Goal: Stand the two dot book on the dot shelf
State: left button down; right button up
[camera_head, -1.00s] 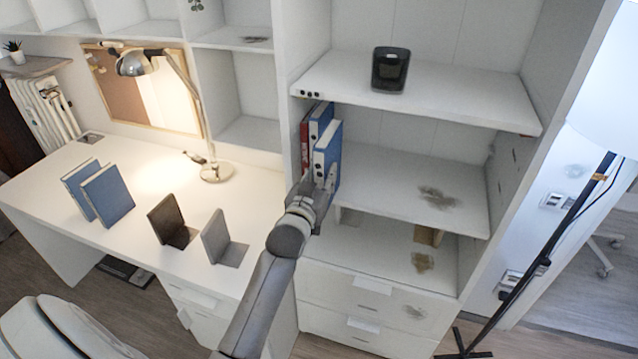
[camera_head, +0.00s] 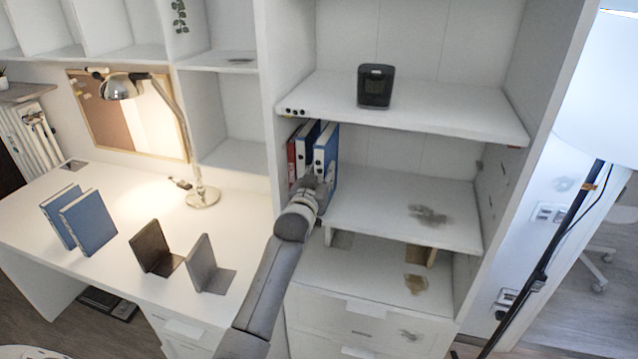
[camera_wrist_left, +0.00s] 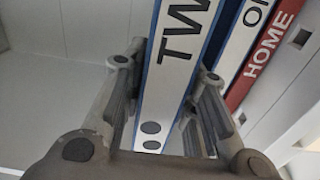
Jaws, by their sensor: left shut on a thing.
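The two dot book (camera_head: 325,157) is a blue binder with a white spine. It stands upright on the middle shelf (camera_head: 390,200), at the right end of a short row. My left gripper (camera_head: 317,186) is shut on its lower spine end. In the left wrist view, the fingers lie on both sides of the white spine, which shows the letters "TW" (camera_wrist_left: 178,45) and two dark dots. Beside it stand another blue book (camera_head: 307,145) and a red book marked "HOME" (camera_wrist_left: 262,55). The contact under the held book is hidden by my gripper. My right gripper is out of view.
Dark dots (camera_head: 294,111) mark the upper board's front edge, and a black clock-like device (camera_head: 375,87) stands on that board. The middle shelf is free to the right. Two blue books (camera_head: 86,221), bookends (camera_head: 153,250) and a lamp (camera_head: 203,196) stand on the desk.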

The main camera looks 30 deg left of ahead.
pick_arm(q)
jog(key=f+b+x, duration=0.1)
jog(key=b+x, duration=0.3)
jog(key=x, duration=0.2)
jog(key=shift+w, duration=0.15)
jog(key=shift+f, duration=0.15)
dwell(0.3)
jog(key=c, duration=1.1)
grip_release()
jog(key=shift+f, duration=0.3)
jog(key=v, duration=1.2)
jog(key=shift+r, duration=0.2)
jog(key=shift+f, duration=0.1)
